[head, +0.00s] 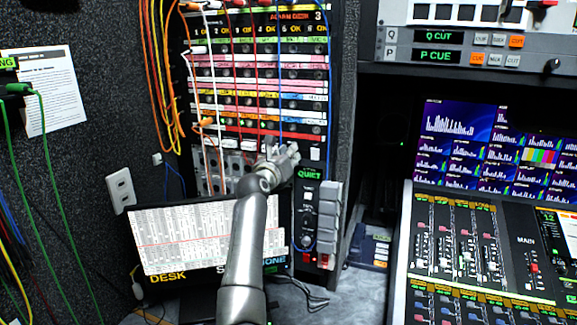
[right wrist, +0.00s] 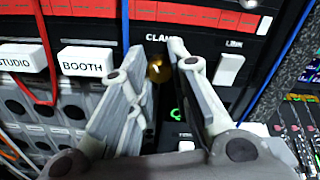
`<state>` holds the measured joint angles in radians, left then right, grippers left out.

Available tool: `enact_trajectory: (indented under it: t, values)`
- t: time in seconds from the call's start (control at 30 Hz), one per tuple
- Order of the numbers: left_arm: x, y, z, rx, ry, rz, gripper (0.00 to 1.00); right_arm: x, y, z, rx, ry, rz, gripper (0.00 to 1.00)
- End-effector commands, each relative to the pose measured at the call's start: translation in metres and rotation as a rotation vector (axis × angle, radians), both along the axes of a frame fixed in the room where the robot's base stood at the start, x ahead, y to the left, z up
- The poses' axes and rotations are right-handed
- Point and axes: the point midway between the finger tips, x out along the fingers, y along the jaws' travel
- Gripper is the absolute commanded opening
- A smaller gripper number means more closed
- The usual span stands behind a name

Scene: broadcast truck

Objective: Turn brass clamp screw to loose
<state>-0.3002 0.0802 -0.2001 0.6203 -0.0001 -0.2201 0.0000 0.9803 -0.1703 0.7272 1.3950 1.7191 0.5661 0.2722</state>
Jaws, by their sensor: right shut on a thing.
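The brass clamp screw (right wrist: 159,70) is a small round brass head on the black panel, below the label "CLAM", whose end is hidden by a finger. My right gripper (right wrist: 154,58) has one finger on each side of it and is shut on it. In the head view my right arm rises from the bottom, and its gripper (head: 288,152) is at the lower right of the patch rack; the screw is hidden there. I cannot read the screw's turn angle. My left gripper is not in view.
A white switch (right wrist: 229,69) marked "LINK" is close right of the fingers. White tags "STUDIO" (right wrist: 22,60) and "BOOTH" (right wrist: 86,61) are at left. Red and blue cables hang across the rack (head: 262,75). The "QUIET" panel (head: 308,215) stands below the gripper.

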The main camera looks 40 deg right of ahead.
Motion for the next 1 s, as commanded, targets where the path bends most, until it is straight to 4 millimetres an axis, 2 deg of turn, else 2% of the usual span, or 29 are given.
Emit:
enact_trajectory:
  t: [0.03, 0.5, 0.7, 1.0]
  values:
    - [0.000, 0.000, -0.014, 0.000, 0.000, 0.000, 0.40, 0.000, 0.001, -0.010, 0.027, -0.039, -0.001, 0.00]
    - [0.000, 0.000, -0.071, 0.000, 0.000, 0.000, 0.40, 0.001, 0.000, -0.010, 0.210, -0.389, -0.002, 0.00]
    - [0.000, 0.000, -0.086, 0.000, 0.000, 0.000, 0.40, 0.001, 0.000, -0.008, 0.259, -0.479, -0.002, 0.00]
    - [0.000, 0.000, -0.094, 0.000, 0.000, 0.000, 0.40, 0.001, 0.000, -0.007, 0.292, -0.539, -0.002, 0.00]
